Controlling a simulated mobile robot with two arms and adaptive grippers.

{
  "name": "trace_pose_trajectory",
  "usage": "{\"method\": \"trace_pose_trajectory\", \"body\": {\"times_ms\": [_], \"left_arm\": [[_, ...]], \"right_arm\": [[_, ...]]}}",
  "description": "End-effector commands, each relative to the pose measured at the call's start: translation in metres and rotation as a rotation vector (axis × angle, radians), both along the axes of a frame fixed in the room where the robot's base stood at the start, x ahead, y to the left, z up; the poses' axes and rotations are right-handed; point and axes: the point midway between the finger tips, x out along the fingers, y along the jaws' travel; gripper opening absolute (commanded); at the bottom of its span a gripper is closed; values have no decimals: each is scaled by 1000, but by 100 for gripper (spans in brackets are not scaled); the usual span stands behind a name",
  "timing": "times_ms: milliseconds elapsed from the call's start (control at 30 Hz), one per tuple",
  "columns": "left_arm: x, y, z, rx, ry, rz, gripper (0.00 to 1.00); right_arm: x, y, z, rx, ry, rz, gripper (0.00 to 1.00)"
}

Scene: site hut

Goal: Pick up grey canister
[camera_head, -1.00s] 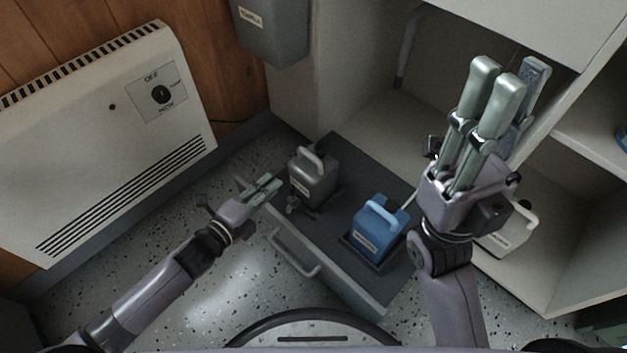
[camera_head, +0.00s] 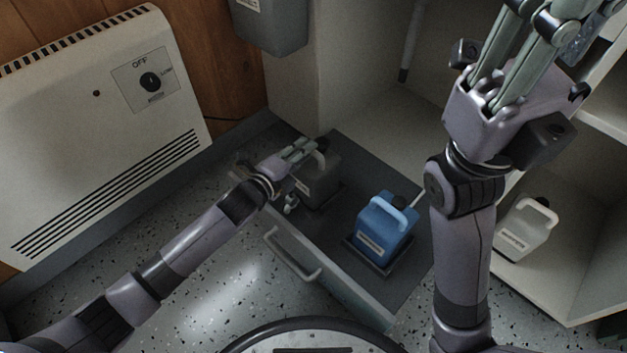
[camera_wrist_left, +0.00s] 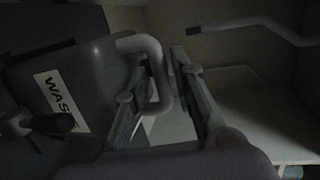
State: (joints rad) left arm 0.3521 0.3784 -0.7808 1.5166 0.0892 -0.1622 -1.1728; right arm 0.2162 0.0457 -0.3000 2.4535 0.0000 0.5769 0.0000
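The grey canister (camera_head: 320,184) stands upright at the far left of the open drawer (camera_head: 345,292), partly hidden by my left gripper (camera_head: 303,150). In the left wrist view, the canister (camera_wrist_left: 92,75) is dark, with a white label reading "WAS" and a pale looped handle (camera_wrist_left: 156,62). My left gripper (camera_wrist_left: 165,105) is open there, its fingers on either side of the handle with gaps visible. My right gripper (camera_head: 545,30) is raised at the upper right, empty as far as it shows; its fingertips run out of the picture.
A blue canister (camera_head: 383,228) stands on a dark tray (camera_head: 374,262) in the drawer. A white canister (camera_head: 524,230) stands in the cabinet at right. A grey box (camera_head: 272,28) hangs on the wall above. A white heater (camera_head: 95,125) fills the left side.

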Motion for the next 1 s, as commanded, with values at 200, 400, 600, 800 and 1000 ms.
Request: {"method": "trace_pose_trajectory", "body": {"times_ms": [200,400,600,800,1000], "left_arm": [[18,-13,-6,0,-1,0,24],[19,-14,-5,0,0,0,24],[19,-14,-5,0,0,0,15],[19,-14,-5,0,0,0,2],[19,-13,-5,0,0,0,0]], "right_arm": [[-9,1,4,-4,-50,-3,21],[-10,1,7,-5,-53,-3,21],[-10,1,7,-4,-53,-2,21],[-10,1,7,-5,-53,-2,21],[-10,2,7,-5,-53,-2,21]]}}
